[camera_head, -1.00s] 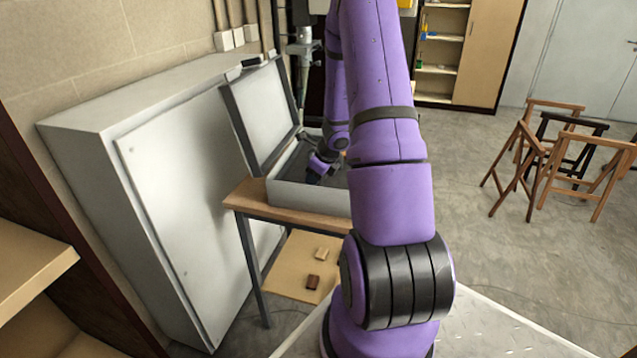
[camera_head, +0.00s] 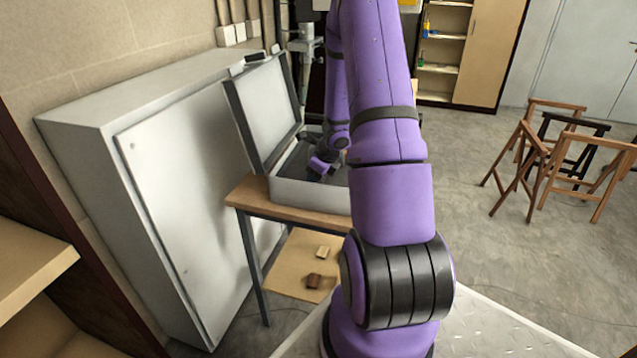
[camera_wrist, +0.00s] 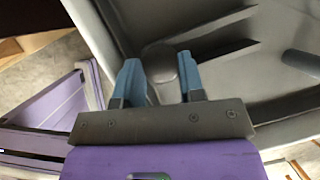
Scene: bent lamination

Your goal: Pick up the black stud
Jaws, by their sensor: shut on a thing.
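In the wrist view, my gripper (camera_wrist: 160,85) has its two blue fingers on either side of a dark grey, rounded stud (camera_wrist: 161,66), which I take to be the black stud. The gripper is shut on it. The stud's lower end is hidden by the gripper body. In the head view, my gripper (camera_head: 318,168) is small and low inside the open grey case (camera_head: 300,194). The stud cannot be made out there.
Another dark bluish cylinder (camera_wrist: 301,63) lies at the right in the wrist view, apart from the fingers. The case's raised lid (camera_head: 265,112) stands at the left. The case rests on a wooden table (camera_head: 250,197), beside a tall grey cabinet (camera_head: 185,200).

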